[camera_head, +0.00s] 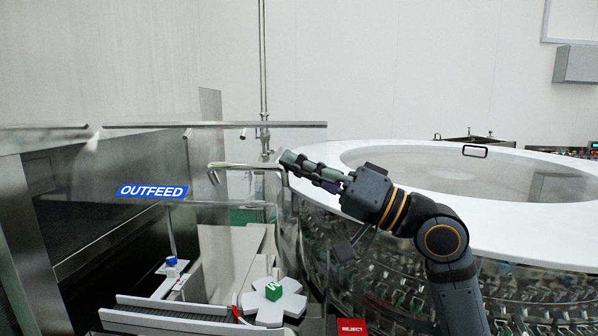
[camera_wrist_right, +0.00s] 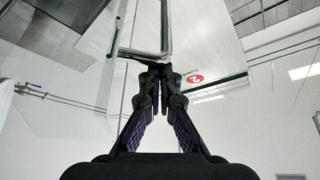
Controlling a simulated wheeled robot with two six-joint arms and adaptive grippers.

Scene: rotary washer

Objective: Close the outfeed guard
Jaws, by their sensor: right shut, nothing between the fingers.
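The outfeed guard looks like a clear panel with a blue OUTFEED label (camera_head: 152,191) on the left in the head view. A bent metal tube handle (camera_head: 240,166) stands at its right side. The handle also shows in the wrist view (camera_wrist_right: 139,52), just beyond the fingertips. My right gripper (camera_head: 286,158) is shut and empty, its fingertips at the handle's right end. It also shows in the wrist view (camera_wrist_right: 160,108), fingers together. I cannot tell whether they touch the handle. The panel's edges are hard to make out. My left gripper is not in view.
A large round washer with a white rim (camera_head: 530,240) fills the right. A vertical pipe (camera_head: 263,60) stands behind.

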